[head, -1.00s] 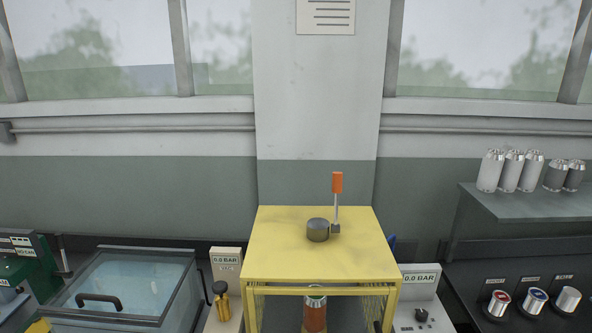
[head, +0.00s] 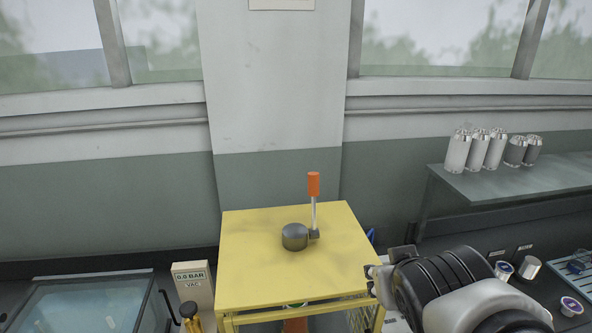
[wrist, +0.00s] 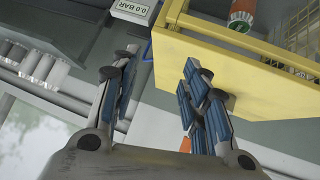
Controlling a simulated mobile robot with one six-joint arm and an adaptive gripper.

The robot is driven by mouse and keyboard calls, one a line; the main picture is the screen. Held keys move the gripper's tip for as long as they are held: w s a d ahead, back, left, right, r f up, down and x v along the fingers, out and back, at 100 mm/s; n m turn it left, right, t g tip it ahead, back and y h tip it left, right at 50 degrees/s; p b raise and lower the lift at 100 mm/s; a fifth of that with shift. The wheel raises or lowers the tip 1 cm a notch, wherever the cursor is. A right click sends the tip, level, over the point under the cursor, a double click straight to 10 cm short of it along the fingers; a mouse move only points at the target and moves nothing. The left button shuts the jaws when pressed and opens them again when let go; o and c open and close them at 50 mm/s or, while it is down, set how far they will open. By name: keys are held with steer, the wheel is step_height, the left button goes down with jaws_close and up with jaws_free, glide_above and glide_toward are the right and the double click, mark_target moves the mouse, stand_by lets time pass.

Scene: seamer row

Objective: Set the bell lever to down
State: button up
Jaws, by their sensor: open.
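The bell lever (head: 314,185) has an orange grip on a thin metal rod. It stands upright at the side of a dark round hub (head: 294,238) on top of the yellow bell housing (head: 245,272). In the wrist view, a bit of the orange grip (wrist: 185,145) shows beside the right finger, mostly hidden. My gripper (wrist: 160,62) is open and empty, with the yellow housing (wrist: 260,90) beyond its right finger. In the head view my arm comes in from the lower right, its end right of the housing and apart from the lever.
Several white and dark cans (head: 495,150) stand on a grey shelf (head: 520,180) at the right. A gauge box reading 0.0 BAR (head: 193,280) and a glass-lidded tank (head: 85,305) are at the left. The space above the yellow top is clear.

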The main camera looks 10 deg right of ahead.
steer(key=w+d+r+t+p, duration=0.2)
steer(key=w+d+r, duration=0.15)
steer(key=w, duration=0.35)
steer(key=n+t+y+p, duration=0.4)
steer(key=n+y+p, duration=0.35)
steer(key=y, duration=0.55)
glide_toward(318, 180)
steer(key=shift+m, duration=0.45)
steer(key=x, duration=1.1)
jaws_close()
